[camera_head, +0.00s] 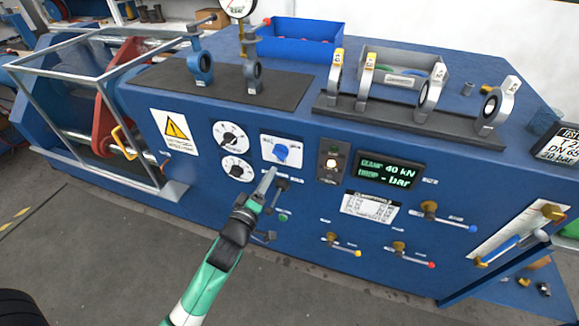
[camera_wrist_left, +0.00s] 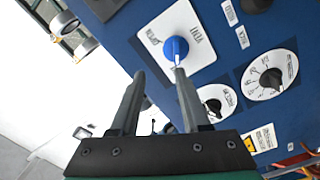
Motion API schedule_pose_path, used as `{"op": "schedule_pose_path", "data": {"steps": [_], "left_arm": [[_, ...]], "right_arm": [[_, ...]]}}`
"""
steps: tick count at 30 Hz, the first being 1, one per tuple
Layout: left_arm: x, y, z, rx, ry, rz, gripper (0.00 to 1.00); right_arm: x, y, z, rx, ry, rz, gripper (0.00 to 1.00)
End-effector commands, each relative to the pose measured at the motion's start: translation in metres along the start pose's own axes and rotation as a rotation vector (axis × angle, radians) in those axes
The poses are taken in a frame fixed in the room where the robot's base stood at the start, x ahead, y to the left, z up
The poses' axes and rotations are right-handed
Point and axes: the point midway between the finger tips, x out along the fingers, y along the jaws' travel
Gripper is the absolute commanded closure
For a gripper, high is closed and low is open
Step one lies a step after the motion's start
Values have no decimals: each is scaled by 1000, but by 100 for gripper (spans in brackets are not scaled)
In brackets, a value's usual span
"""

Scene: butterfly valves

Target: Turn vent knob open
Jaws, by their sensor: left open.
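The vent knob (camera_head: 281,152) is a blue knob on a white plate (camera_head: 270,141) in the machine's front panel. It also shows in the left wrist view (camera_wrist_left: 176,47), with a white pointer mark and small lettering around it. My left gripper (camera_head: 268,180) is in front of the panel, just below and left of the knob. In the left wrist view its two fingers (camera_wrist_left: 156,72) are apart and empty. The knob appears just beyond the right-hand fingertip there, not centred between the fingers. Whether that finger touches it I cannot tell. My right gripper is not in view.
Two black-and-white dials (camera_head: 231,137) sit left of the knob. A dark lever (camera_head: 281,187) is close below it, near my gripper. A lit switch box (camera_head: 332,162) and a green display (camera_head: 388,174) are to the right. Several valve handles (camera_head: 400,250) stick out lower right.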

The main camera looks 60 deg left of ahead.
Motion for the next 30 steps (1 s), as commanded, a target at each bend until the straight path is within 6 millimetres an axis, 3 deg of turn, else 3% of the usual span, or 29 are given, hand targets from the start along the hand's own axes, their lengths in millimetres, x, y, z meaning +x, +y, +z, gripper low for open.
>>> {"op": "schedule_pose_path", "data": {"steps": [1, 3, 11, 14, 24, 30], "left_arm": [[-2, -21, 5, 2, 5, -13, 54], [-3, -30, 4, 3, 13, -22, 54], [4, -29, 1, 3, 19, -23, 54], [17, -29, 0, 2, 20, -22, 54], [90, -31, -1, 2, 20, -22, 54], [112, -32, -1, 3, 19, -22, 54]], "right_arm": [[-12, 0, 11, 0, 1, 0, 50], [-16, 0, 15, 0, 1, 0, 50], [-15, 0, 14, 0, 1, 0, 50], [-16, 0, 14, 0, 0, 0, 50], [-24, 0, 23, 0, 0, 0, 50], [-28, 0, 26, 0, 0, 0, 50]]}}
